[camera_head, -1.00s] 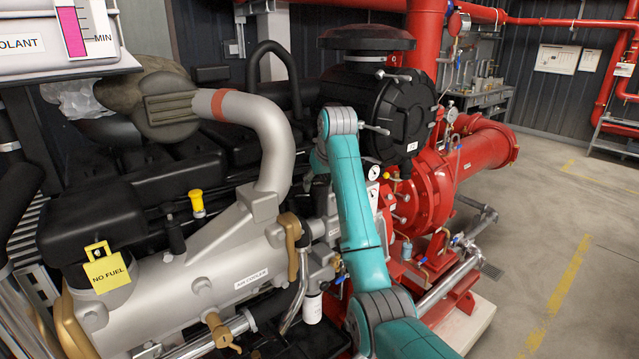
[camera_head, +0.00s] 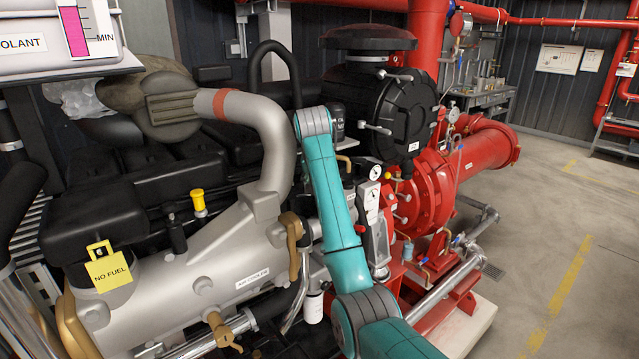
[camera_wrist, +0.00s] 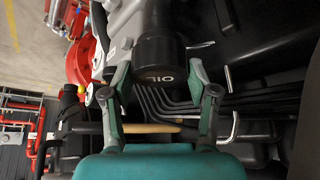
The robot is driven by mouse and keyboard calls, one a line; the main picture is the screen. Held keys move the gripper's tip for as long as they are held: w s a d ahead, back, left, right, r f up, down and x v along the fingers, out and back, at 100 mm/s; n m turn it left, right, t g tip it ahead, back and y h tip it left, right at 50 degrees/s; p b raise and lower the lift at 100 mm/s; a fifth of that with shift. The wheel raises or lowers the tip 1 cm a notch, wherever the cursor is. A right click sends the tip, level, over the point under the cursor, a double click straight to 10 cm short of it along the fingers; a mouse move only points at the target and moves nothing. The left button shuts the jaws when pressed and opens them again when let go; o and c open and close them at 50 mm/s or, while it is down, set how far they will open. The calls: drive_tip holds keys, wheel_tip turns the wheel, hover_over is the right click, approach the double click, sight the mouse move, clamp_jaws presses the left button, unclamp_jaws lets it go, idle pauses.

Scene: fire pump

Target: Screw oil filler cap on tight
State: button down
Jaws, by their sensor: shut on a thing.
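The oil filler cap (camera_wrist: 155,58) is black and round, with "OIL" in white letters on its edge. In the wrist view it sits between the two fingers of my gripper (camera_wrist: 160,75). The fingertips press on its left and right sides, so my gripper is shut on it. The cap is against a grey and black engine part, and the seat under it is hidden. I cannot tell how far it is screwed down.
A tan bar (camera_wrist: 150,128) crosses behind the fingers, and several dark pipes run close to the right finger. In the head view the black air filter housing (camera_head: 375,112), red pump (camera_head: 435,185) and grey air cooler (camera_head: 200,285) crowd the arm. Open floor (camera_head: 560,220) lies right.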

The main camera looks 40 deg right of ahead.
drive_tip(key=shift+r+m+g+h, duration=0.1)
drive_tip(key=shift+m+g+h, duration=0.2)
drive_tip(key=shift+m, duration=0.4)
